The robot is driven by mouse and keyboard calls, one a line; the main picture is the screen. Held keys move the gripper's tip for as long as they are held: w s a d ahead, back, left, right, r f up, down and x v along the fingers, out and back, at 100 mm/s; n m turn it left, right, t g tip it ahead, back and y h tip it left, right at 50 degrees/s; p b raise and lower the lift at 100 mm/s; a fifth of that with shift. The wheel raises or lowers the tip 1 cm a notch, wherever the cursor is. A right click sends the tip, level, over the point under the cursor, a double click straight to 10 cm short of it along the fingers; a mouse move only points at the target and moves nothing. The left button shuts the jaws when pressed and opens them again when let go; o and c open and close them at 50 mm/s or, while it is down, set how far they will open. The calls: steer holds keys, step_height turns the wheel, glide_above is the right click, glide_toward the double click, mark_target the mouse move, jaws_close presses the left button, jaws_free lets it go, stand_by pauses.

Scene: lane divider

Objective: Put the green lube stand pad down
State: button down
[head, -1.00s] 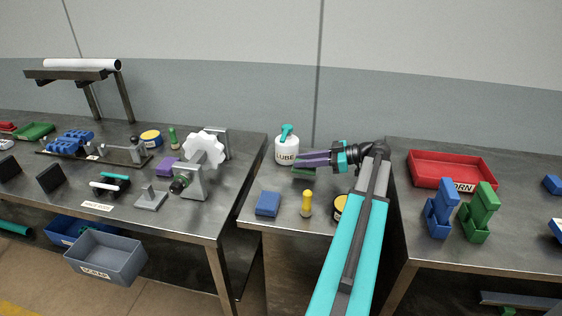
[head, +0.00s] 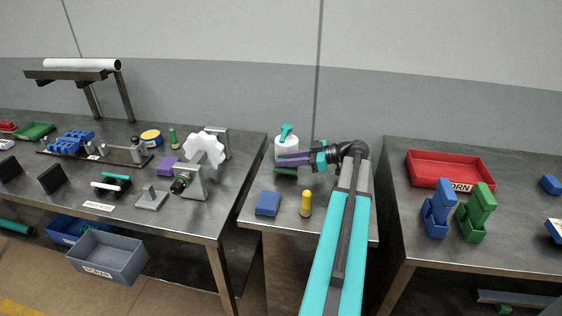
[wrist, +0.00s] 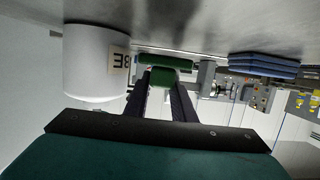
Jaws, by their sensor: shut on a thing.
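The green lube stand pad (head: 285,171) is at the end of my gripper (head: 282,161), just in front of the white LUBE bottle (head: 281,146) on the middle table. In the wrist view, which is upside down, my gripper (wrist: 166,84) is shut on the upper block of the green pad (wrist: 165,62). The pad's flat slab faces the tabletop closely; I cannot tell if it touches. The white bottle (wrist: 94,62) stands close beside it in that view.
A blue pad (head: 267,204) and a yellow-topped bottle (head: 306,204) stand on the front of the middle table (head: 285,221). The left table holds a grey fixture with a white wheel (head: 205,149). A red tray (head: 450,168) lies on the right table.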

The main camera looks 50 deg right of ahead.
steer(key=shift+w+a+r, duration=0.1)
steer(key=shift+w+a, duration=0.4)
steer(key=shift+w, duration=0.2)
steer(key=shift+d+f+p, duration=0.1)
steer(key=shift+f+p, duration=0.3)
steer(key=shift+f, duration=0.3)
steer(key=shift+s+f+b, duration=0.1)
steer(key=shift+f+b, duration=0.65)
steer(key=shift+b, duration=0.25)
steer(key=c, duration=1.5)
jaws_free()
steer(key=shift+a+f, duration=0.1)
steer(key=shift+a, duration=0.15)
steer(key=shift+r+p, duration=0.25)
steer(key=shift+p, duration=0.1)
